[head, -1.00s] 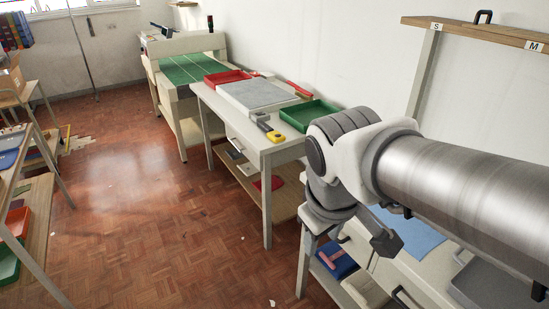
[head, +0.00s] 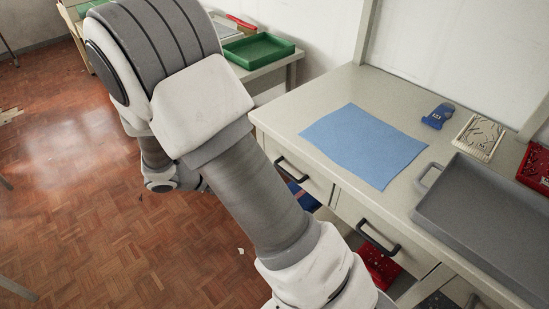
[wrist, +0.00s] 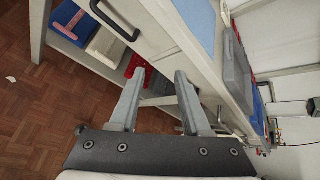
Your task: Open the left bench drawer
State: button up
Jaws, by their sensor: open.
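The bench's left drawer (head: 318,190) is a pale front with a dark bar handle (head: 292,170). It looks shut, flush under the bench top. In the wrist view a dark bar handle (wrist: 111,26), seemingly the same one, is at the top left on a pale front. My gripper (wrist: 160,72) is open and empty, its two grey fingers apart. The handle lies beyond and left of the fingertips, not between them. In the head view the gripper is not visible; my arm crosses the middle and runs out at the bottom.
A second drawer handle (head: 379,237) is to the right. On the bench top are a blue cloth (head: 365,145), a grey tray (head: 480,215), a blue item (head: 438,115) and a patterned plate (head: 479,137). Red bins (head: 380,265) stand underneath. The parquet floor (head: 90,220) at left is clear.

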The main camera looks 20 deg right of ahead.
jog(key=w+a+f+n+t+h+b, duration=0.25)
jog(key=w+f+n+t, duration=0.2)
jog(key=f+n, duration=0.65)
jog(key=b+x, duration=0.1)
jog(key=x, duration=1.5)
jog(key=shift+d+b, duration=0.3)
grip_shut()
